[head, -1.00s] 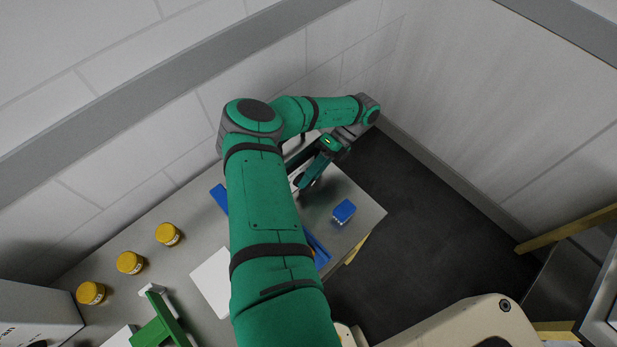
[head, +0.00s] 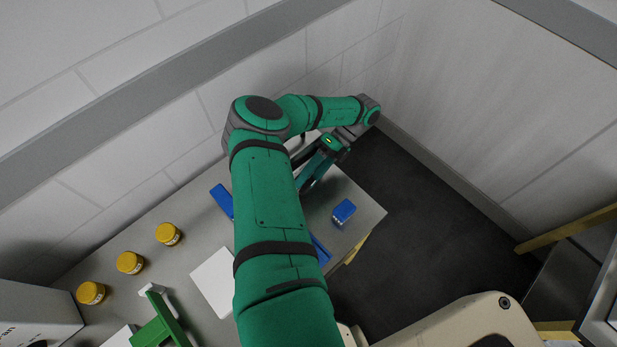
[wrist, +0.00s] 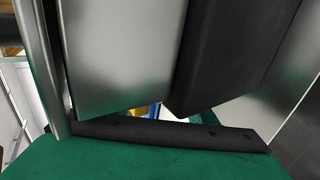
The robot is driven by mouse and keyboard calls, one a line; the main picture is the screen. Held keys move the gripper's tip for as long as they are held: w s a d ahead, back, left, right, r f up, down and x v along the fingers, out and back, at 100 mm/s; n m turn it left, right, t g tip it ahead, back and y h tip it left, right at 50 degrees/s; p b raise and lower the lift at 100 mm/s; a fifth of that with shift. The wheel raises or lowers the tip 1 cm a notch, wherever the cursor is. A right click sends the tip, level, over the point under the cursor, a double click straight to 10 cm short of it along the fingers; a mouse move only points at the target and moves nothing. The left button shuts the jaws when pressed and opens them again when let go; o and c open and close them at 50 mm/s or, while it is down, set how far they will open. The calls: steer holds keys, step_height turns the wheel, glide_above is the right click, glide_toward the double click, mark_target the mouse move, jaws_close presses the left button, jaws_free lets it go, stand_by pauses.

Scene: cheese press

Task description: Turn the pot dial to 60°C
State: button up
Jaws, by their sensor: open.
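My gripper (head: 306,186) is low over the far right part of the steel table in the head view, past my green arm. It is partly hidden there and its jaws are open. No pot, dial or dial marking can be made out in the head view; my arm covers the middle of the table. In the wrist view, a smooth steel surface (wrist: 120,50) and a dark block (wrist: 228,50) fill the near view above the green gripper body. I cannot tell whether they belong to the pot or to my gripper.
The steel table (head: 185,255) holds several yellow-lidded jars (head: 168,235), a white board (head: 214,282), a green frame (head: 160,325) and a small blue box (head: 344,211). A blue bar (head: 221,200) shows beside my arm. A wall stands behind; dark floor (head: 410,215) is clear at right.

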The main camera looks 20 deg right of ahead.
steer(key=v, duration=1.1)
steer(key=shift+a+f, duration=0.1)
